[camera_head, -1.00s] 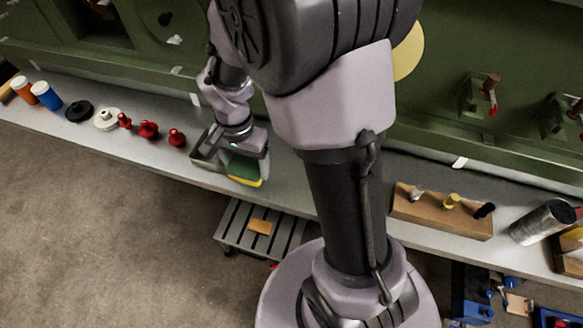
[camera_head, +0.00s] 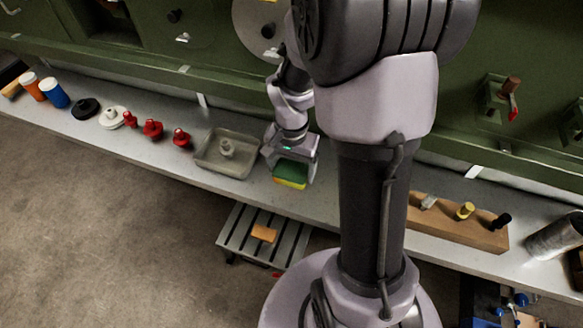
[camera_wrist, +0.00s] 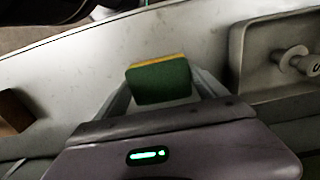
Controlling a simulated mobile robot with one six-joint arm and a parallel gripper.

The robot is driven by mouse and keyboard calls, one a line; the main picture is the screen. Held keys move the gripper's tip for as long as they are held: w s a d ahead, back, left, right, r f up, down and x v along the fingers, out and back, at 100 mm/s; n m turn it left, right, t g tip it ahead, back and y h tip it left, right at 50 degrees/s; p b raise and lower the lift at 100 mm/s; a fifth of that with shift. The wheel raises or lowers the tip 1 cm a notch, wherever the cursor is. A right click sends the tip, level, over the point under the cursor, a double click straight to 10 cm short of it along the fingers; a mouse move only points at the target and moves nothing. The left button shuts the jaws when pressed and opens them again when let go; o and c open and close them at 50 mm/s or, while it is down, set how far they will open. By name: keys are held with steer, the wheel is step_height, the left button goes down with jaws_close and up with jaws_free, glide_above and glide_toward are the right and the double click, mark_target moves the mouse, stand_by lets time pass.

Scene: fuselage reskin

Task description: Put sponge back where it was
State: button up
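The sponge (camera_head: 290,174), green with a yellow layer, is between the fingers of my gripper (camera_head: 291,170) over the long grey shelf, right of the grey tray (camera_head: 210,167). In the wrist view the sponge (camera_wrist: 161,84) sits between the fingertips of my gripper (camera_wrist: 160,88), which appear to touch its two sides. My gripper is shut on it. I cannot tell whether the sponge's lower edge touches the shelf. The tray holds a grey knobbed piece (camera_head: 227,150) and also shows at the right of the wrist view (camera_wrist: 245,55).
Red knobbed pieces (camera_head: 153,129), white and black discs (camera_head: 86,108), and orange and blue containers (camera_head: 54,93) stand left along the shelf. A wooden block with pegs (camera_head: 450,226) is to the right. A slatted step (camera_head: 238,237) is below. Shelf around the sponge is clear.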

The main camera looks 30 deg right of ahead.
mark_target(292, 170)
steer(key=shift+o, duration=1.1)
step_height(292, 170, up, 12)
steer(key=p, duration=0.5)
steer(key=s+a+r+n+t+y, duration=0.2)
steer(key=s+a+r+n+t, duration=0.3)
steer(key=s+a+r, duration=0.6)
steer(key=a+r+n, duration=0.1)
steer(key=a+r, duration=0.1)
steer(key=a, duration=0.1)
steer(key=shift+s+a+t, duration=0.15)
steer(key=shift+a+t, duration=0.2)
steer(key=shift+t, duration=0.05)
step_height(292, 170, down, 7)
steer(key=b, duration=0.7)
steer(key=shift+f, duration=0.2)
